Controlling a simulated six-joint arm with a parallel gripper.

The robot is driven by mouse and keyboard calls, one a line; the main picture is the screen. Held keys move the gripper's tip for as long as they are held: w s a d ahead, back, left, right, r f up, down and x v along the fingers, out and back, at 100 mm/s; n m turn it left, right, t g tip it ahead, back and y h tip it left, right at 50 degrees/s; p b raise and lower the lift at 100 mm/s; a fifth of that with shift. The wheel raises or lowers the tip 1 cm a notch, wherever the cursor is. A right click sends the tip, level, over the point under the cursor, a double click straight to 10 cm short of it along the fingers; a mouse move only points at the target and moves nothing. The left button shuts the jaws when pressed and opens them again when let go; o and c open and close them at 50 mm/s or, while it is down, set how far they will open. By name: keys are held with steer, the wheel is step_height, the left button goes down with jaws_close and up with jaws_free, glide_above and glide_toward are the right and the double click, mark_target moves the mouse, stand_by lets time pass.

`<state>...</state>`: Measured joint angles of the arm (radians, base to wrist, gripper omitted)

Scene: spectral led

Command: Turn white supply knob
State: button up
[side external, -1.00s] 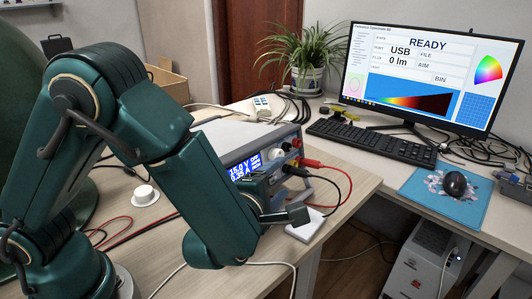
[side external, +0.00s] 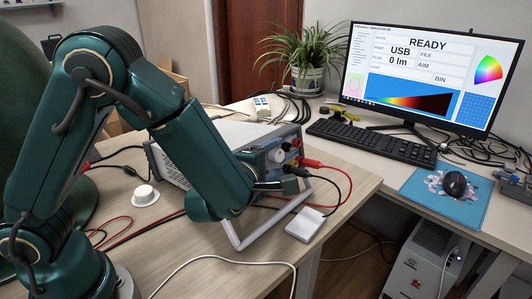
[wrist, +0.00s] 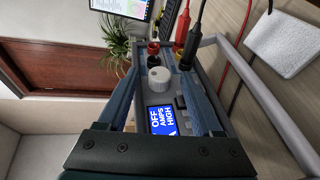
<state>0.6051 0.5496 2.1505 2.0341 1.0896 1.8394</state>
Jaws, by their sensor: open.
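The power supply (side external: 215,135) stands on the wooden table. Its front panel carries the white knob (side external: 276,155), which shows in full in the wrist view (wrist: 159,79) above a blue display (wrist: 162,119) reading OFF, AMPS, HIGH. In the wrist view my open gripper (wrist: 163,72) has a blue finger on each side of the knob. The knob appears between the fingers with gaps on both sides; I see no contact. The arm hides part of the panel in the side view.
Red and black plugs (wrist: 187,35) with leads stick out beside the knob. A grey handle frame (side external: 262,235) extends forward from the supply. A white pad (side external: 305,224) and a white round-topped object (side external: 145,194) lie on the table. A keyboard (side external: 372,142) and monitor (side external: 418,80) stand right.

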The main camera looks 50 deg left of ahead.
jaws_close()
steer(key=shift+f, duration=0.15)
steer(key=n+t+y, duration=0.1)
steer(key=f+n+t+y, duration=0.1)
steer(key=t, duration=0.1)
steer(key=shift+d+y, duration=0.15)
steer(key=shift+y, duration=0.15)
steer(key=n+y, duration=0.1)
steer(key=n+t+y, duration=0.1)
steer(key=y, duration=0.1)
steer(key=n+t+y, duration=0.1)
steer(key=shift+w+f+n, duration=0.15)
steer(key=shift+f+n, duration=0.15)
steer(key=shift+n, duration=0.1)
steer(key=shift+t+y, duration=0.3)
steer(key=shift+y, duration=0.2)
